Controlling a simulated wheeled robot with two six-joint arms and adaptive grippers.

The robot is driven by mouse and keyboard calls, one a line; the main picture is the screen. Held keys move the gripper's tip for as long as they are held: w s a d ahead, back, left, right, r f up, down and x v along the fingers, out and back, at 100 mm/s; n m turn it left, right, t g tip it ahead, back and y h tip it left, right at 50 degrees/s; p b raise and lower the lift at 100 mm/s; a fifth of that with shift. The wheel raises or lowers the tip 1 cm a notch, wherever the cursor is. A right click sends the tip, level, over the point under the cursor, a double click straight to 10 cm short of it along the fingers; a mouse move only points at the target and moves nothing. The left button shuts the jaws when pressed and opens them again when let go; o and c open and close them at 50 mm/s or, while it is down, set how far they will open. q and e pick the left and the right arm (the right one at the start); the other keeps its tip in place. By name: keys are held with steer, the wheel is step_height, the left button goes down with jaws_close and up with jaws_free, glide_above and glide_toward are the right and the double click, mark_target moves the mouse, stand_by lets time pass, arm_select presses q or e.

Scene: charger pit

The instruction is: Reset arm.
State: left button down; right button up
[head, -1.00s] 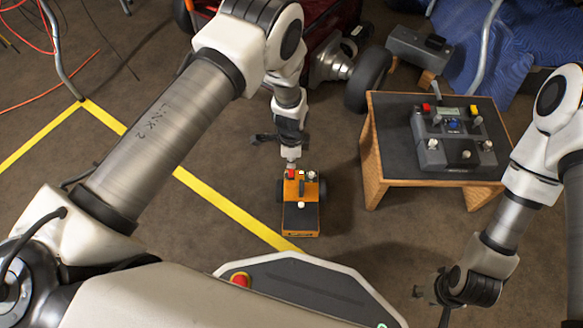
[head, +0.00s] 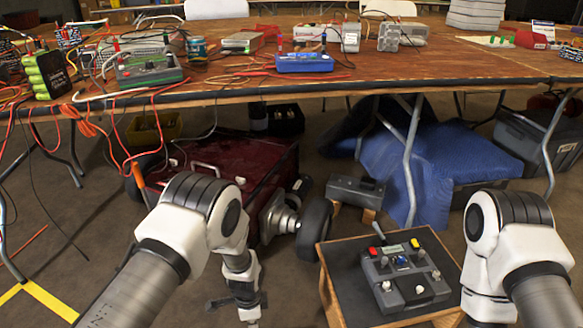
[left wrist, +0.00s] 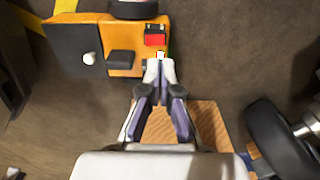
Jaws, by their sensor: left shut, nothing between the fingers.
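My left arm comes in from the left in the head view, and its fingertips are below the picture's bottom edge. In the left wrist view my left gripper (left wrist: 161,68) is shut and empty. Its tips are close to the red button (left wrist: 155,40) of a small orange box (left wrist: 125,28); I cannot tell whether they touch. The box also carries a black block (left wrist: 121,57) and a white knob (left wrist: 89,59). My right arm shows at the lower right of the head view, but its gripper is out of view.
A wooden stand (head: 335,255) bears a grey control box (head: 405,280) between my arms. Beyond are a red case (head: 230,165), a black wheel (head: 314,230) and a blue blanket (head: 450,150). A cluttered workbench (head: 200,90) with hanging cables spans the back. Yellow tape (head: 45,297) marks the floor.

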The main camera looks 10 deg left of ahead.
arm_select(q)
steer(key=s+a+r+n+p, duration=0.1)
steer(key=s+a+r+n, duration=0.2)
steer(key=s, duration=0.7)
steer(key=s+a+r+n+g+p, duration=0.1)
steer(key=s+a+n, duration=0.35)
steer(key=s, duration=0.45)
steer(key=s+a+r+n, duration=0.2)
steer(key=s+n, duration=0.3)
steer(key=s, duration=0.5)
step_height(320, 180, up, 38)
steer(key=w+n+t+p, duration=0.1)
steer(key=w+n+p, duration=0.1)
steer(key=p, duration=3.6)
steer(key=shift+a+n, duration=0.15)
steer(key=shift+n, duration=0.2)
